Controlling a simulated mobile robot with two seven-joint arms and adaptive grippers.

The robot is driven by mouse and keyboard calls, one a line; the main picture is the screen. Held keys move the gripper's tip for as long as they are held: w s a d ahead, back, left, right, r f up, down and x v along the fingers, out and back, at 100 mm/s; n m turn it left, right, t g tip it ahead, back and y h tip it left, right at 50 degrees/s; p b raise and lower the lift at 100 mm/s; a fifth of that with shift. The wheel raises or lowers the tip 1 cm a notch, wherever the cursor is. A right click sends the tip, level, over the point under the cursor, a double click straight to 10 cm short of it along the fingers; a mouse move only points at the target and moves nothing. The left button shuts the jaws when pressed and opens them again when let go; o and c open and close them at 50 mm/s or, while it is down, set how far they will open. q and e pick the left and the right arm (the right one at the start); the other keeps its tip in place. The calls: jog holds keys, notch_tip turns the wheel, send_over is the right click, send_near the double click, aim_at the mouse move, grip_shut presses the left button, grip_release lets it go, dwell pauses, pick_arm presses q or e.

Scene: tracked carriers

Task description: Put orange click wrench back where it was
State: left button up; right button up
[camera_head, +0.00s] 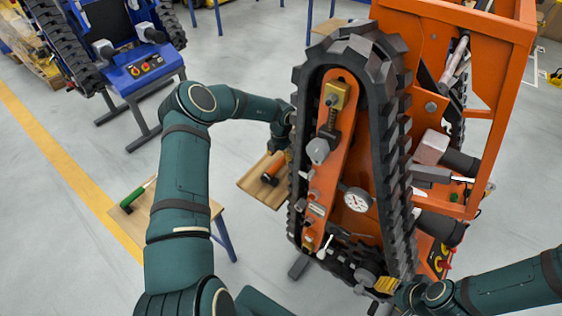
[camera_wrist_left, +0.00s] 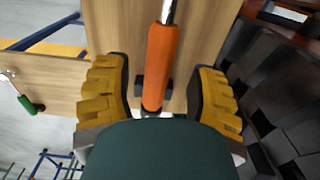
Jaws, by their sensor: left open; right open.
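The orange click wrench (camera_head: 274,164) lies on a wooden board (camera_head: 250,186) beside the left side of the orange carrier's track. In the left wrist view its orange handle (camera_wrist_left: 160,65) runs between my left gripper's yellow finger pads, with clear gaps on both sides. My left gripper (camera_wrist_left: 161,98) is open around the handle and not closed on it. In the head view my left gripper (camera_head: 286,150) is partly hidden by the track. My right gripper (camera_head: 385,285) is low at the right, by the bottom of the track, open and partly hidden.
The orange carrier (camera_head: 455,25) with its black track (camera_head: 385,75) stands close to the right of the board. A green-handled tool (camera_head: 137,194) lies on another wooden surface at the left. A blue carrier (camera_head: 135,70) stands at the back left. Open grey floor lies between.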

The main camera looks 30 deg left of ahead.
pick_arm(q)
notch_tip(320, 180, up, 8)
jog(key=shift+s, duration=0.1)
dwell(0.7)
